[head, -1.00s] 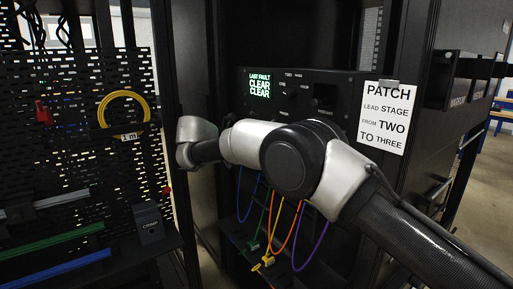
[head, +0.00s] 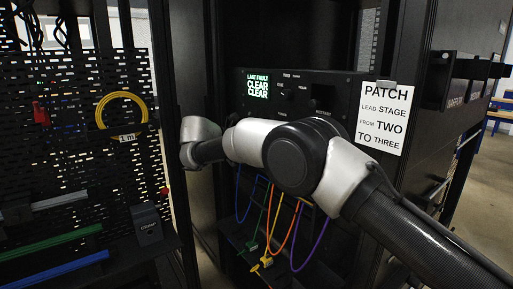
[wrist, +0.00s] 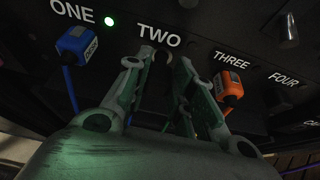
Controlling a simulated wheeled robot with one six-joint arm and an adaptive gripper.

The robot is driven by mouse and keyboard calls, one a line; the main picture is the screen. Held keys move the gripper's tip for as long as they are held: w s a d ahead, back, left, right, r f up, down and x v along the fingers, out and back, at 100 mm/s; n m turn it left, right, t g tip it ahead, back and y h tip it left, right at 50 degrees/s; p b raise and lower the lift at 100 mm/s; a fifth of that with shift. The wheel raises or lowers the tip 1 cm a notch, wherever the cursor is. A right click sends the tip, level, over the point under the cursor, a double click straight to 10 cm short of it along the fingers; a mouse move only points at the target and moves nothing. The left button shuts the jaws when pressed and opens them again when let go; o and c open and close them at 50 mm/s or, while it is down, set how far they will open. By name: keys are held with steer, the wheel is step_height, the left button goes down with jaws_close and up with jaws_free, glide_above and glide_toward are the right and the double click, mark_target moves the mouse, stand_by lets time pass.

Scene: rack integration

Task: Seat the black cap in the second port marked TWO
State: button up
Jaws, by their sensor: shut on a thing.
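In the wrist view my gripper (wrist: 158,64) has its fingertips directly below the white TWO label. It is shut on a small dark thing, which I take for the black cap (wrist: 160,57); it is poorly lit and mostly hidden between the fingers. The second port lies behind the fingertips, so I cannot tell whether the cap is in it or just in front of it. In the head view my arm hides the gripper and the port row.
A blue plug (wrist: 78,43) sits under ONE, left of my fingers. An orange plug (wrist: 230,85) sits under THREE, close on the right. A green light (wrist: 108,20) glows near ONE.

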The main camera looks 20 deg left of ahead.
steer(key=shift+w+d, duration=0.75)
steer(key=shift+w, duration=0.2)
steer(key=o, duration=1.1)
steer(key=shift+c, duration=0.2)
steer(key=v, duration=1.2)
steer(key=shift+r, duration=0.1)
